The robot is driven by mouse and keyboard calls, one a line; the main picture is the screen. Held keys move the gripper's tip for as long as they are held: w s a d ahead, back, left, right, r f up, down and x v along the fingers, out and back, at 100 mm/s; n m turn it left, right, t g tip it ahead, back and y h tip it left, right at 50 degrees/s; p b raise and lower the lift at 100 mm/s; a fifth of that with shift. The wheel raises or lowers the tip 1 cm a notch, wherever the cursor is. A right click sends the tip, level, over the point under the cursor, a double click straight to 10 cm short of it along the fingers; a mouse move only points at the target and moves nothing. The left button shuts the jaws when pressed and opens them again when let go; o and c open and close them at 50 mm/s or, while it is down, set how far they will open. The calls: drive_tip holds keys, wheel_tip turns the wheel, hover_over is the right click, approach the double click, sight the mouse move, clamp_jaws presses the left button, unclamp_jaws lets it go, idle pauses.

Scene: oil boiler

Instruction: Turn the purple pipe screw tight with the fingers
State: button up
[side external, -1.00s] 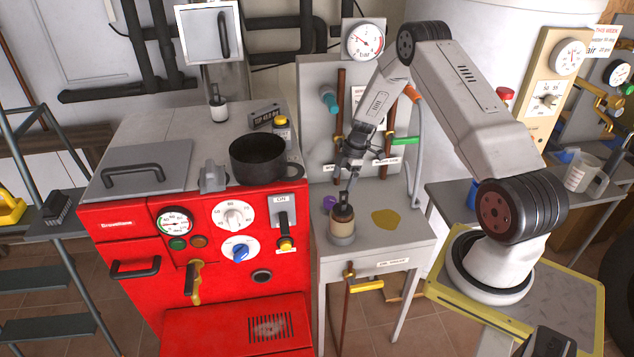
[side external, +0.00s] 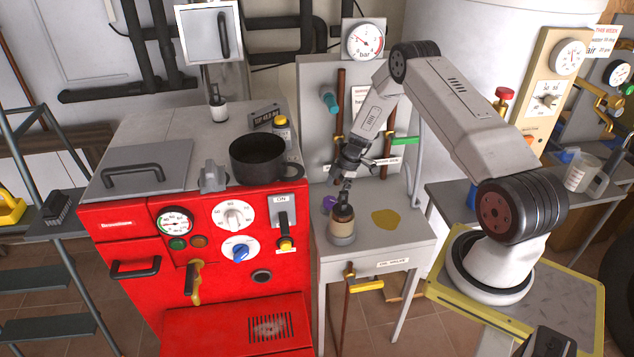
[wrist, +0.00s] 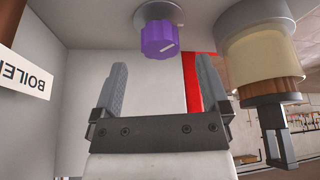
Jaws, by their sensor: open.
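The purple pipe screw (side external: 329,203) is a small ribbed knob low on the grey panel, just left of the oil filter cup. In the wrist view the purple screw (wrist: 159,40) is at the top centre, with a pale mark on its face. My gripper (wrist: 161,66) is open and empty; its two grey fingers stand apart below the screw in that view, one on either side of its line, with no visible contact. In the side view my gripper (side external: 345,188) hangs by the cup and its fingertips are hard to make out.
The oil filter cup (side external: 342,226), a glass bowl with a brown band, stands close right of the screw; it also fills the right of the wrist view (wrist: 260,45). A yellow patch (side external: 385,219) lies on the grey table. The red boiler (side external: 130,225) with a black pot (side external: 257,160) is left.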

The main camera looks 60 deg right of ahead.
sight(331, 200)
drive_tip(key=shift+x, duration=1.9)
drive_tip(key=shift+c, duration=0.2)
drive_tip(key=c, duration=1.2)
drive_tip(key=shift+c, duration=0.2)
drive_tip(key=shift+m, duration=0.4)
drive_tip(key=m+t+h, duration=0.1)
drive_tip(key=m, duration=0.3)
drive_tip(key=shift+s+a, duration=0.1)
drive_tip(key=shift+a, duration=0.05)
drive_tip(key=m+t+h, duration=0.1)
drive_tip(key=m+h, duration=0.1)
drive_tip(key=m, duration=0.3)
drive_tip(key=shift+m, duration=0.3)
